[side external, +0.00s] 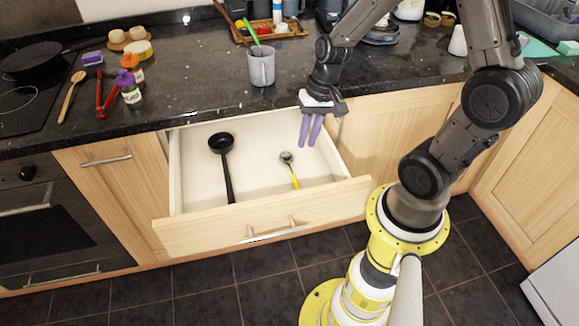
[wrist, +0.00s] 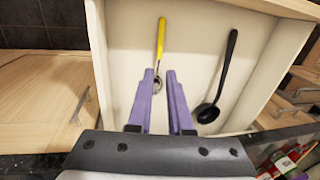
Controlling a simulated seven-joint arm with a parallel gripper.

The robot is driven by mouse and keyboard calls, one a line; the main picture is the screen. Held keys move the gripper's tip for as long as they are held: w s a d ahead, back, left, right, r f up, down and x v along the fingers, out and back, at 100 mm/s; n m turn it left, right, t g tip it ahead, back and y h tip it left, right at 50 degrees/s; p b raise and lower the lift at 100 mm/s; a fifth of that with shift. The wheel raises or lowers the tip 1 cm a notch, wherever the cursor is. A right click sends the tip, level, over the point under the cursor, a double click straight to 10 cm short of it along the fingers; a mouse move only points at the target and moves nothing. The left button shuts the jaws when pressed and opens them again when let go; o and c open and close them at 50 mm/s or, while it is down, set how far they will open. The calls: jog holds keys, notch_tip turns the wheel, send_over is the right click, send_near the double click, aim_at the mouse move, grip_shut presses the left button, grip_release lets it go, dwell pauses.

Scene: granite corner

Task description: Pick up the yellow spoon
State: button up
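The yellow spoon (side external: 292,174) lies in the open drawer (side external: 262,216), toward its right side, with its metal bowl toward the back and its yellow handle toward the drawer front. In the wrist view the spoon (wrist: 160,42) has its handle pointing up, and its bowl is partly hidden behind the left finger. My gripper (side external: 309,142) is over the back right of the drawer, pointing down, with purple fingers. In the wrist view my gripper (wrist: 161,74) has its fingers a small gap apart, with nothing between them. The spoon appears beyond the fingertips, apart from them.
A black ladle (side external: 227,165) lies in the drawer left of the spoon; it also shows in the wrist view (wrist: 217,90). The drawer walls surround both. A grey mug (side external: 261,66) stands on the dark counter (side external: 205,95) above the drawer. The drawer floor between the utensils is clear.

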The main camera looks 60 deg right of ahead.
aim_at(296, 180)
jog(key=f, duration=0.4)
jog(key=w+a+f, duration=0.1)
jog(key=f, duration=0.3)
jog(key=a+f, duration=0.1)
jog(key=f, duration=0.4)
jog(key=shift+w+f, duration=0.1)
jog(key=shift+w, duration=0.25)
grip_shut()
